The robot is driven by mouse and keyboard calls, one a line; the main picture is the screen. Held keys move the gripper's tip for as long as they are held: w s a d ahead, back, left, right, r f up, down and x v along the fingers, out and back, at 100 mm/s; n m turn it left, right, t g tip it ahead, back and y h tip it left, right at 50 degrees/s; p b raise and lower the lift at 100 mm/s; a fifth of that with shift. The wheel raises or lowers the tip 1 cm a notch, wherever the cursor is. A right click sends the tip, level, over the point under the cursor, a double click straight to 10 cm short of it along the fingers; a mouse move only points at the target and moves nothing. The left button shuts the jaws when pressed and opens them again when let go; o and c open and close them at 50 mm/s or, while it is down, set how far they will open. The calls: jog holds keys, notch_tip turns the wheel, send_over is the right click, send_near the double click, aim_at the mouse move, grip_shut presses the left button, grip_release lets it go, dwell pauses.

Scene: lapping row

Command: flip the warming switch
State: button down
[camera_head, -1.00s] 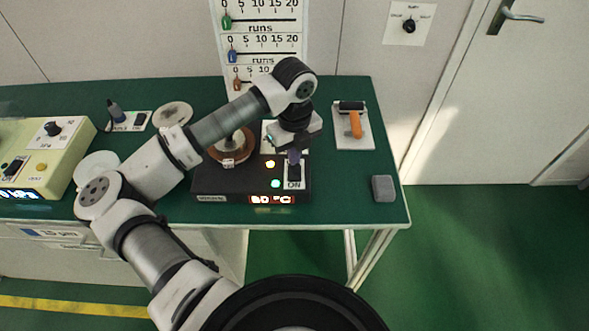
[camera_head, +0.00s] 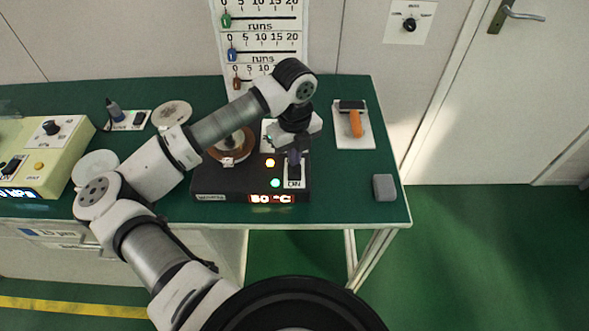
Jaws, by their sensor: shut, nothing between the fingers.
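The black warming unit (camera_head: 225,186) stands near the front edge of the green bench. Its lit red display (camera_head: 270,198) reads about 50 °C, and a yellow light and a green light glow above it. The warming switch (camera_head: 294,173) is on a white plate marked ON at the unit's right side. My gripper (camera_head: 294,157) is shut and empty, pointing down over the switch. Its fingertips are at or just above the switch's upper end; I cannot tell whether they touch. The gripper hides part of the switch.
A brown round plate (camera_head: 232,150) sits on the unit's left. An orange-handled tool (camera_head: 355,123) on a white board and a grey block (camera_head: 384,187) lie to the right. The cream machine (camera_head: 60,160) stands at far left. The bench's right end has free room.

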jog(key=shift+f+b, duration=0.6)
jog(key=shift+r, duration=0.1)
jog(key=shift+r+p, duration=1.4)
jog(key=shift+r, duration=2.1)
